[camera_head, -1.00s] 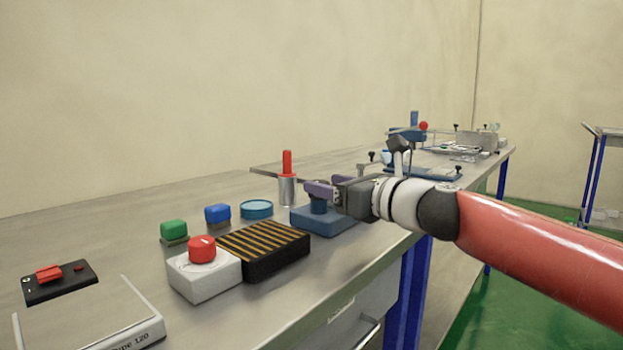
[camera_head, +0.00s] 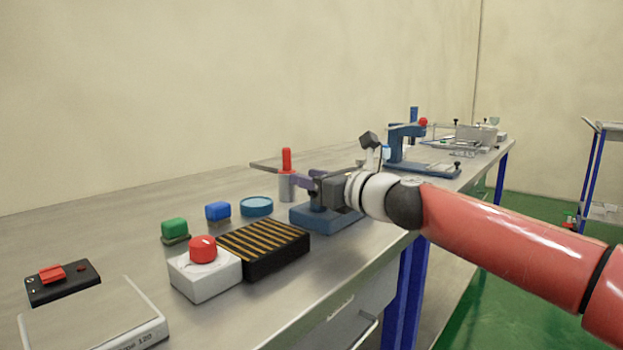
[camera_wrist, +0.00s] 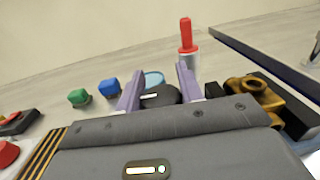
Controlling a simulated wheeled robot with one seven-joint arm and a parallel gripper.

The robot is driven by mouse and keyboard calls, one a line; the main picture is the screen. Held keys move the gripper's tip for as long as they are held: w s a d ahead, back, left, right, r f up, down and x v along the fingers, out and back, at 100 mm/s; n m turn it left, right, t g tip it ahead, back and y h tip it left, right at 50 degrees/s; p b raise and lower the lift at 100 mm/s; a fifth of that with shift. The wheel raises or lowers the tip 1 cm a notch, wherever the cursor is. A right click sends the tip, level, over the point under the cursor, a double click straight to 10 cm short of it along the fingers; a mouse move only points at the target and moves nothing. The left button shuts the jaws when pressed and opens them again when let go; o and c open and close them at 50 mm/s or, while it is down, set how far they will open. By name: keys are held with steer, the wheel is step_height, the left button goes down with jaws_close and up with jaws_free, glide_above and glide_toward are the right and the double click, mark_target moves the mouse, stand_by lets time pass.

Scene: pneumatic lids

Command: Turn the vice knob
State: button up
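A low blue base (camera_head: 325,219), apparently the vice, stands near the front edge of the bench, with part of its top hidden by my gripper in the head view. In the wrist view a dark rounded part (camera_wrist: 160,97), which looks like the knob, shows between my two purple fingers. My gripper (camera_head: 306,181) is over the blue base; in the wrist view my gripper (camera_wrist: 160,86) has its fingers apart on either side of the dark part. I cannot tell whether they touch it. A brass-coloured part (camera_wrist: 255,93) lies right of the fingers.
A black-and-yellow striped block (camera_head: 265,249) and a white box with a red button (camera_head: 203,249) stand left of the base. A red-handled tool in a metal cup (camera_head: 287,175) and a round blue container (camera_head: 256,207) are behind. A blue press (camera_head: 405,148) stands farther right.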

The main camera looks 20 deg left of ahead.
steer(key=c, duration=0.5)
steer(key=shift+o, duration=0.2)
